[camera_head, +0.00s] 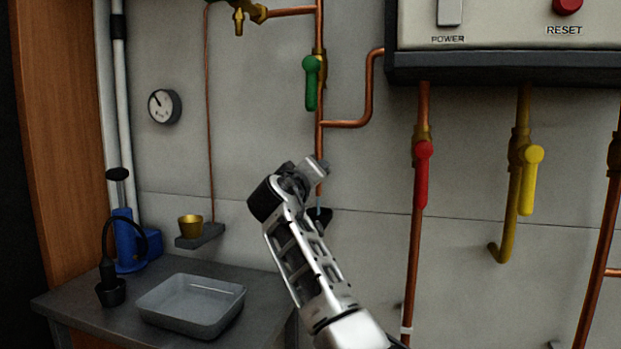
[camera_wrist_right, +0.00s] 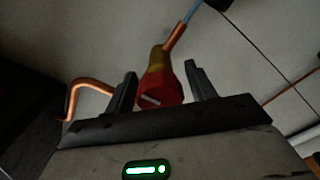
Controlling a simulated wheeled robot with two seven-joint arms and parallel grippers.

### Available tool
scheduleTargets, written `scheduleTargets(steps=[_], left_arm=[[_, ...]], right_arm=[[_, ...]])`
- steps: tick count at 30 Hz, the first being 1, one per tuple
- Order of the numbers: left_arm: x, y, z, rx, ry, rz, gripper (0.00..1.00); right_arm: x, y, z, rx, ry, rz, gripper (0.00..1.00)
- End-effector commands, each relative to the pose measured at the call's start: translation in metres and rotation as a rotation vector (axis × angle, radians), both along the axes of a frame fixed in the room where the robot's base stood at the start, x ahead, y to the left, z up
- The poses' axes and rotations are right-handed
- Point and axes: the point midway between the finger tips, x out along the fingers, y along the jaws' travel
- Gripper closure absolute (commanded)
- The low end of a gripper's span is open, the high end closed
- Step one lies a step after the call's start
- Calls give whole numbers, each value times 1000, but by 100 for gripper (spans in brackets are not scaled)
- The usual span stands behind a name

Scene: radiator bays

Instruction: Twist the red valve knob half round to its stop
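The red valve knob (camera_wrist_right: 158,93) shows in the right wrist view, with a pale line across its face. It sits on a brass body at the end of a copper pipe. My right gripper (camera_wrist_right: 161,69) has its two dark fingers apart, one on each side of the knob. A gap shows at the right finger; whether the left finger touches I cannot tell. In the head view my right gripper (camera_head: 320,214) is at the wall below the green-handled pipe, and the knob is hidden there behind my arm. My left gripper is not in view.
A red lever (camera_head: 422,172) and a yellow lever (camera_head: 531,180) hang on pipes to the right, under a control box (camera_head: 500,35). A green lever (camera_head: 311,84) is above my gripper. A bench (camera_head: 85,318) at lower left holds a grey tray (camera_head: 190,306) and a blue pump (camera_head: 127,240).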

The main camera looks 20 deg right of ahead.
Motion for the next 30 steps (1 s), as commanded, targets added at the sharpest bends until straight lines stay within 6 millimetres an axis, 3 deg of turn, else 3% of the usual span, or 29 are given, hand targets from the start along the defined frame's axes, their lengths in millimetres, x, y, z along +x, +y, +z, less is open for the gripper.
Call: scheduleTargets(steps=[14, 30], left_arm=[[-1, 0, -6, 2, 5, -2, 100], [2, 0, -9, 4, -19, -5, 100]], right_arm=[[-10, 8, -1, -1, -2, 2, 39], [-109, 74, -2, 2, -1, 4, 39]])
